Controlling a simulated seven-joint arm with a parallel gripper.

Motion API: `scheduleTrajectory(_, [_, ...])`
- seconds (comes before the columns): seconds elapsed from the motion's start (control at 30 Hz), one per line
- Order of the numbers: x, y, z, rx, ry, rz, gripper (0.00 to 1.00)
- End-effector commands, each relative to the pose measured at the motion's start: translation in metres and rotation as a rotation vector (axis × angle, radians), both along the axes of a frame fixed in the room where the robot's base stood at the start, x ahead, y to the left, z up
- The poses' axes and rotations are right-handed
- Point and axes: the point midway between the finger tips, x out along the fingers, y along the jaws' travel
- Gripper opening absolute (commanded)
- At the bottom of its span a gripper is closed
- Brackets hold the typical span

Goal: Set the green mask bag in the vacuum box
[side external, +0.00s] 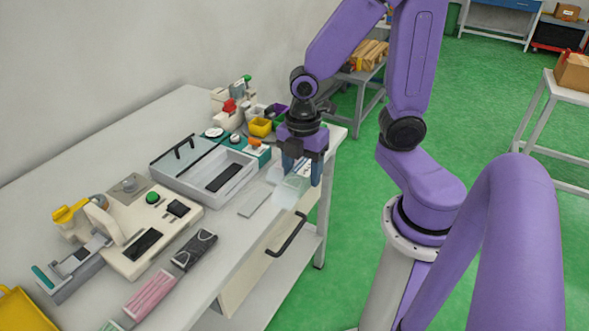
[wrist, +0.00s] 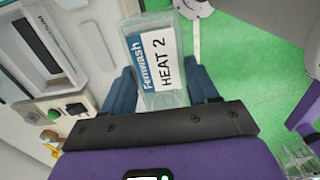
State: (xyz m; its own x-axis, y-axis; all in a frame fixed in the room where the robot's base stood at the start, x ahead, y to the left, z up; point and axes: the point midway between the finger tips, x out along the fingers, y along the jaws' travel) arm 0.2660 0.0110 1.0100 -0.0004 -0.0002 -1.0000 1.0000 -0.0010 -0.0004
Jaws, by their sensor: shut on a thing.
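My gripper (side external: 302,173) is over the table's right edge, shut on a clear, pale pack (side external: 291,188). In the wrist view the pack's blue and white label (wrist: 152,60) reads "Femwash HEAT 2", and the blue fingers (wrist: 163,88) sit on both sides of it. I cannot tell whether this pack is the green mask bag. The grey vacuum box (side external: 168,181) stands left of my gripper with a clear lid, a black handle and a dark strip inside. A pale green piece (side external: 111,326) is cut off at the side view's bottom edge.
A pink bag (side external: 150,296) and a dark grey bag (side external: 194,250) lie along the table's front edge. A cream machine (side external: 138,261) with a green button stands behind them. Yellow and purple bins (side external: 260,127) are at the back. A flat grey plate (side external: 255,203) lies right of the box.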

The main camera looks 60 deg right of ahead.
Motion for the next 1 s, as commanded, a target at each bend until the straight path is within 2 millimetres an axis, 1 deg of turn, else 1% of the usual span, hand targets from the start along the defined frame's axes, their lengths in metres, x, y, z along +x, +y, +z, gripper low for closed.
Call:
scheduleTrajectory(0.07, [-0.001, 0.0, 0.001, 0.001, -0.001, 0.001, 0.3])
scheduleTrajectory(0.17, [0.005, 0.002, 0.002, 0.001, -0.001, -0.001, 0.3])
scheduleTrajectory(0.27, [0.021, 0.006, 0.004, 0.0, 0.0, -0.002, 0.3])
scheduleTrajectory(0.37, [0.048, 0.011, 0.004, 0.0, 0.001, -0.003, 0.3])
scheduleTrajectory(0.47, [0.081, 0.014, 0.003, -0.001, 0.002, -0.005, 0.3])
scheduleTrajectory(0.6, [0.126, 0.013, -0.002, -0.001, 0.003, -0.005, 0.3])
scheduleTrajectory(0.8, [0.187, 0.001, -0.016, -0.001, 0.006, -0.005, 0.3])
scheduleTrajectory(0.9, [0.214, -0.008, -0.025, -0.001, 0.005, -0.003, 0.3])
scheduleTrajectory(1.0, [0.235, -0.017, -0.033, 0.0, 0.006, -0.002, 0.3])
